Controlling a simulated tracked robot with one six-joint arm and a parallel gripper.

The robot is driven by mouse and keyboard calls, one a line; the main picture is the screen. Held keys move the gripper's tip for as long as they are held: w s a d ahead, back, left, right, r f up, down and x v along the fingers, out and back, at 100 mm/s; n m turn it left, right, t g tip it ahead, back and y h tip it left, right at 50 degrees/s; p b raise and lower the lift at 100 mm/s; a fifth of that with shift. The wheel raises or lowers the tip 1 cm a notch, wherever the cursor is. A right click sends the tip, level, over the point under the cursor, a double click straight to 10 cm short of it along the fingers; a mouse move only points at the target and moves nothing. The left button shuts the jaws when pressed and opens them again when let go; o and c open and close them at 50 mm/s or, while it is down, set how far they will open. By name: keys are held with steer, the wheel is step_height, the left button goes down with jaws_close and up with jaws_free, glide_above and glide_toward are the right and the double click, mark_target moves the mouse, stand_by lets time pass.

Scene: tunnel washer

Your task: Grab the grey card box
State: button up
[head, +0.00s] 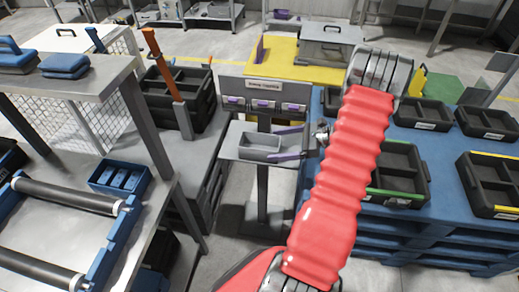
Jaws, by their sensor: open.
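The grey card box (259,154), a small open-topped tray-like box, sits on the small shelf of a grey stand (263,190) in the middle of the head view. My gripper (276,144) is at the right of the box, with its two purple-grey fingers pointing left. The fingers are apart, one at the box's far right side and one at its near right side. I cannot tell whether either finger touches the box. My red-sleeved arm hides part of the area to the right.
Above the box, a panel (264,89) on the stand holds several purple-marked holders. At right, a blue pallet stack (440,226) carries several black crates. At left are a roller table (75,235) and a black divided bin (190,88). Behind is a yellow platform (284,70).

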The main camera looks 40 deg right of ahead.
mark_target(260, 147)
steer(key=shift+x, duration=1.35)
steer(key=shift+f+x, duration=0.15)
steer(key=shift+x, duration=1.15)
steer(key=shift+f+x, duration=0.15)
steer(key=shift+x, duration=1.15)
steer(key=shift+s, duration=0.1)
steer(key=c, duration=1.3)
steer(key=shift+r, duration=0.1)
